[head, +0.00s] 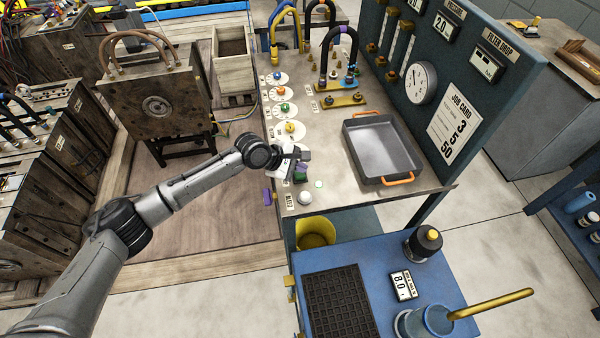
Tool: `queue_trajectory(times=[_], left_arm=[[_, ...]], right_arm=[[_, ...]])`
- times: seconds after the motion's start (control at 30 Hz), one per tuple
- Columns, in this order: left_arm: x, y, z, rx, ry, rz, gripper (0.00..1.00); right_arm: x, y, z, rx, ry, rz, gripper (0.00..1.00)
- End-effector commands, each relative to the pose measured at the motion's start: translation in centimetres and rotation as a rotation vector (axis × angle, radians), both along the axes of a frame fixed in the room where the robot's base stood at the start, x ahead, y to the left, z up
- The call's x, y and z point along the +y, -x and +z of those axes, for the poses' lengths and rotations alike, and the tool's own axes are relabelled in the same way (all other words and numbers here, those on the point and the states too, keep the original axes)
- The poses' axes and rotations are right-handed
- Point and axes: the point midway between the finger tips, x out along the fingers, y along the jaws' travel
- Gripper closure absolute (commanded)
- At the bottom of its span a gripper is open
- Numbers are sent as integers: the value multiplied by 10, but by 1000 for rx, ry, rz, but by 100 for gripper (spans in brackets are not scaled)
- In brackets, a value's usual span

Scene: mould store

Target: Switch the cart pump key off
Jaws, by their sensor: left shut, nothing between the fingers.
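A blue cart (385,275) stands at the bottom right of the head view. On it are a black round part with a yellow top (425,243), a small display reading about 8.0 (403,285) and a blue cylinder with a long brass handle (490,304). I cannot tell which part is the pump key, or its setting. My left gripper (298,170) is shut and empty, over the left front of the steel bench, beyond the cart. A purple part shows by its fingers. My right gripper is out of view.
Dials with coloured knobs (284,108) line the bench's left edge. A grey tray with orange handles (381,148) lies to the right. A gauge panel (450,70) rises behind it. A yellow bucket (315,232) sits below the bench.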

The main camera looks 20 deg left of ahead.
Motion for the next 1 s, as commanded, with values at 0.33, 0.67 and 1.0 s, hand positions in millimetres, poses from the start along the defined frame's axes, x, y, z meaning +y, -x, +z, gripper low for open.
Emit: queue_trajectory(times=[0.33, 0.67, 1.0], left_arm=[[0, 0, -1, 0, 0, 0, 100], [0, 0, -4, 1, 0, 0, 100], [0, 0, -8, 1, 0, -1, 100]], right_arm=[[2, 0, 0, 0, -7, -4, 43], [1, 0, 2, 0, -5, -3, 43], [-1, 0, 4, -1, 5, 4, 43]])
